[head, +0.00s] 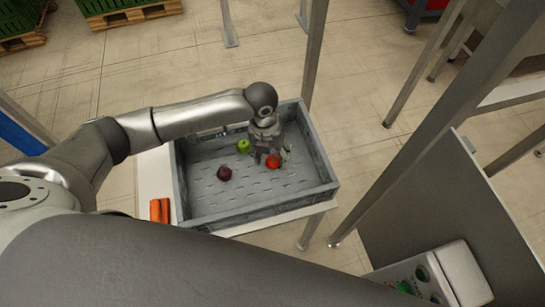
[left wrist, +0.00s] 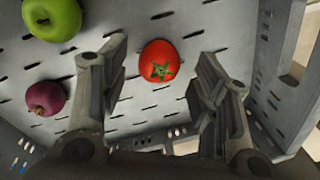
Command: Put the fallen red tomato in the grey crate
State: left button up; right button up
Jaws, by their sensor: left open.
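The red tomato (head: 273,161) lies on the floor of the grey crate (head: 257,212), in the crate's right half. In the left wrist view the tomato (left wrist: 159,61) shows between and beyond the two fingers, with its green stem toward the camera. My left gripper (head: 270,155) is inside the crate, pointing down just above the tomato. In the left wrist view its fingers (left wrist: 158,85) are wide apart, with nothing held between them. My right gripper is not in view.
A green apple (head: 243,146) and a purple onion (head: 224,174) lie in the crate, left of the tomato. Carrots (head: 159,210) lie on the white table (head: 153,172) left of the crate. Metal posts (head: 313,50) stand behind and right. A control box (head: 430,275) is at lower right.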

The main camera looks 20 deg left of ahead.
aim_at(268, 158)
pick_arm(q)
notch_tip(268, 158, up, 10)
jog(key=a, duration=0.1)
jog(key=shift+s+f, duration=0.1)
jog(key=shift+f, duration=0.05)
